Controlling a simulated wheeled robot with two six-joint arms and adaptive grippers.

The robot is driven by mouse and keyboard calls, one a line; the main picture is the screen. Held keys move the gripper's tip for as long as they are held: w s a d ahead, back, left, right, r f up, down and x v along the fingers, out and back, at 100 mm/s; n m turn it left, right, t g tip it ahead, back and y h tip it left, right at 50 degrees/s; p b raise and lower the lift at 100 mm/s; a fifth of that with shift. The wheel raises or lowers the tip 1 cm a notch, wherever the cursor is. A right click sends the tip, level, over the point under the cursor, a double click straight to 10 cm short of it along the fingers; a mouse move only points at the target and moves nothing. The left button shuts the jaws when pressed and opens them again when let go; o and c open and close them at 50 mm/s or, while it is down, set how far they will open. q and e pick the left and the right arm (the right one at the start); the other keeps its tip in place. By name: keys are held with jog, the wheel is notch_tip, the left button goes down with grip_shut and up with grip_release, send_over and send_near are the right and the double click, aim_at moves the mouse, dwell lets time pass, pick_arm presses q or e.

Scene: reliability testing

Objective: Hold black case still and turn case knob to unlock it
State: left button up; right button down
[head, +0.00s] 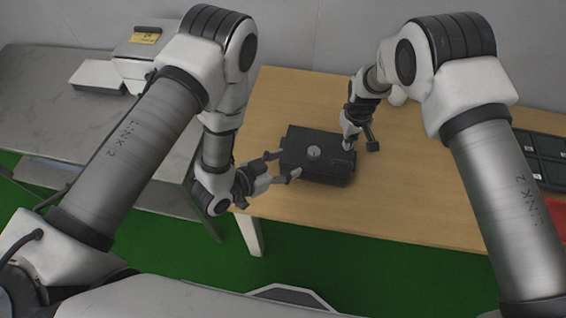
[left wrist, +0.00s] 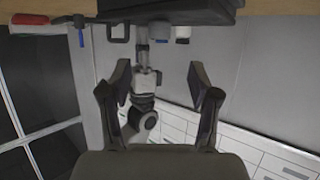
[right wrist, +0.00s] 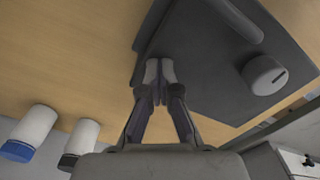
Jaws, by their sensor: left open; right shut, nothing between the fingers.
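The black case (head: 305,170) lies on the wooden table, with a round grey knob (head: 314,152) on its top. The knob also shows in the right wrist view (right wrist: 264,75), with a slot in its face. My left gripper (head: 286,164) is open at the case's left end, its fingers spread; I cannot tell whether they touch the case. In the left wrist view the case (left wrist: 170,9) is at the top edge, beyond the open fingers (left wrist: 158,75). My right gripper (head: 348,144) is shut and empty by the case's right end, away from the knob; contact is unclear.
The wooden table (head: 420,205) is clear in front and right of the case. A bottle with a blue cap (right wrist: 30,135) and one with a black cap (right wrist: 80,145) stand nearby. A dark tray (head: 545,150) is far right. A grey bench (head: 50,125) is left, across a gap.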

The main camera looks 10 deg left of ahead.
pick_arm(q)
jog(key=shift+s+a+r, duration=0.15)
jog(key=shift+s+a, duration=0.05)
jog(key=shift+s, duration=0.05)
